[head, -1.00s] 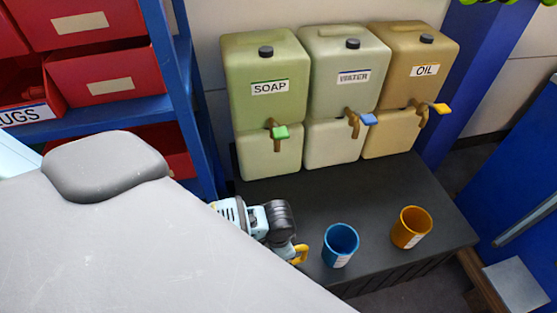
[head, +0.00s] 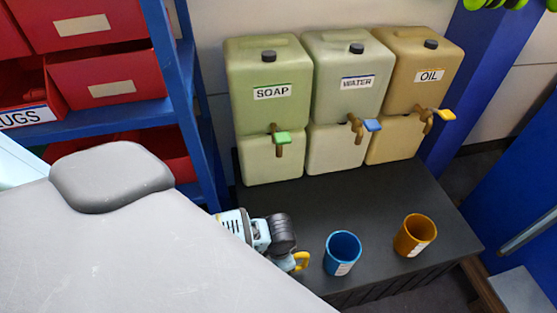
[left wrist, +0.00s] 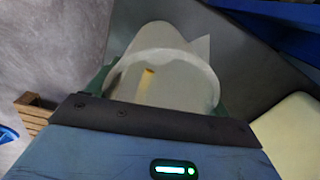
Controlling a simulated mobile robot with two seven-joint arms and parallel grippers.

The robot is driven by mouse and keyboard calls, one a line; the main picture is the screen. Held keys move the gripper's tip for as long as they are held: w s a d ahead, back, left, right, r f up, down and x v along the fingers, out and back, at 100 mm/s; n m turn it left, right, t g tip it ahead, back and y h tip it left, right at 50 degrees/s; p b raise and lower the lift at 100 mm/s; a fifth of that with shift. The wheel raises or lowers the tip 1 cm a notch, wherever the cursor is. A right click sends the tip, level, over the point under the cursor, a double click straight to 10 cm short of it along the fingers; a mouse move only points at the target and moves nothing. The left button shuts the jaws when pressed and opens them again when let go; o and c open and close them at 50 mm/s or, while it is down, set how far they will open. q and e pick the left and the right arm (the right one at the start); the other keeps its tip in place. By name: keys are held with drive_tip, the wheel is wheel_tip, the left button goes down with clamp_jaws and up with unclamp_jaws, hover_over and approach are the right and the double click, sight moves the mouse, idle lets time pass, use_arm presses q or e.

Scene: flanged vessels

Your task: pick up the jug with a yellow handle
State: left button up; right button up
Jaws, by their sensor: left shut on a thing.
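The yellow handle (head: 301,261) of a jug shows in the head view, low at the end of my left arm; the rest of that jug is hidden there. In the left wrist view a pale, rounded jug (left wrist: 180,75) fills the space in front of the gripper, with a yellow strip (left wrist: 146,84) showing on it. My left gripper (head: 283,240) is over the front left of the dark bench and is shut on the jug. Its fingertips are mostly hidden. My right gripper is not in view.
A blue mug (head: 342,254) and an orange mug (head: 414,235) stand on the dark bench (head: 400,190), right of my gripper. SOAP (head: 268,110), WATER (head: 347,100) and OIL (head: 412,90) tanks with taps stand behind. A blue shelf (head: 105,122) with red bins is at the left.

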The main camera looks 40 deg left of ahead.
use_arm(q)
drive_tip(key=shift+r, duration=0.1)
wheel_tip(320, 180, up, 3)
drive_tip(key=shift+r+p, duration=0.2)
drive_tip(key=shift+p, duration=0.15)
drive_tip(key=s+d+r, duration=0.1)
drive_tip(key=s+d, duration=0.8)
drive_tip(key=d, duration=0.4)
drive_tip(key=shift+d+r, duration=0.2)
